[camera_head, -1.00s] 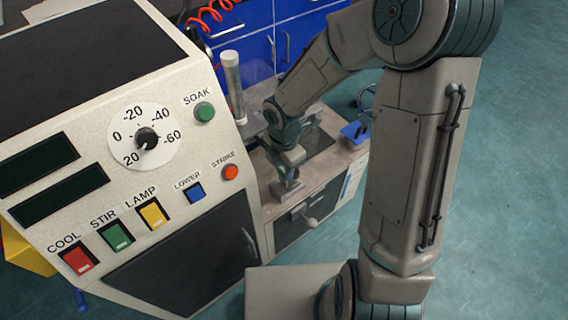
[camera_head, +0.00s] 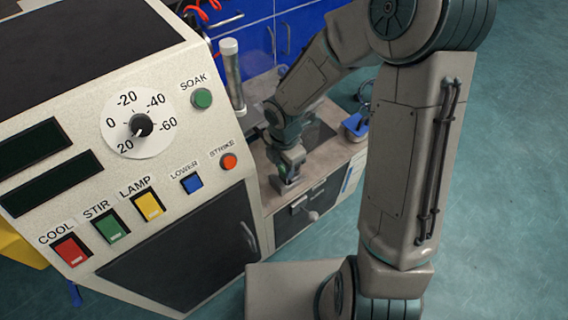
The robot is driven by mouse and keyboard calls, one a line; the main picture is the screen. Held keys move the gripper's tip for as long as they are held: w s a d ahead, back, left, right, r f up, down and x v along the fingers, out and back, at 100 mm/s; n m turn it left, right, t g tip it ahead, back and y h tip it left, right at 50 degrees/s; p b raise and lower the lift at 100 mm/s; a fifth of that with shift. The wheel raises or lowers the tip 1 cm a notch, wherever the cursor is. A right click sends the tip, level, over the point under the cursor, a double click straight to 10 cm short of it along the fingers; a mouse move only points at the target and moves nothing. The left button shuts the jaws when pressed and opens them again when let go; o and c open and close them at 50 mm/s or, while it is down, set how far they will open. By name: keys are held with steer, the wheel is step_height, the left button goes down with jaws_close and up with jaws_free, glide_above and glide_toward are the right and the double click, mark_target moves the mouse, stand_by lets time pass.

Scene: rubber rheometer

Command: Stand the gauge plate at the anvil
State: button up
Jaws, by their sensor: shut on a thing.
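My gripper (camera_head: 287,182) is at the front edge of the low bench top, right of the control cabinet. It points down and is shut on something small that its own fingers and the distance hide. I cannot clearly make out the gauge plate. I cannot pick out the anvil for certain. A pale upright cylinder (camera_head: 232,72) stands behind the cabinet's right side, to the left of my arm.
The control cabinet (camera_head: 225,180) with dial and coloured buttons fills the left. The bench (camera_head: 330,155) has a dark mat (camera_head: 318,135) and drawers below. A blue-based item (camera_head: 355,126) sits at its right edge. Blue cupboards (camera_head: 290,35) stand behind. Open floor lies right.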

steer(key=shift+f+b, duration=0.5)
steer(key=shift+f, duration=0.3)
steer(key=o, duration=0.9)
steer(key=shift+o, duration=0.2)
step_height(320, 180, up, 14)
steer(key=p, duration=0.7)
steer(key=s+d+r+m+t+p, duration=0.1)
steer(key=s+d+r+m+p, duration=0.3)
steer(key=r+m+p, duration=0.3)
steer(key=s+d+r+m+t+p, duration=0.1)
steer(key=s+d+r+m+p, duration=0.2)
steer(key=r+m+p, duration=0.4)
steer(key=s+d+r+m+p, duration=0.4)
steer(key=r+m+p, duration=0.4)
steer(key=r, duration=1.3)
steer(key=s+m, duration=0.1)
steer(key=m, duration=0.2)
steer(key=shift+s+d+t, duration=0.15)
steer(key=shift+d+t, duration=0.2)
steer(key=shift+t, duration=0.05)
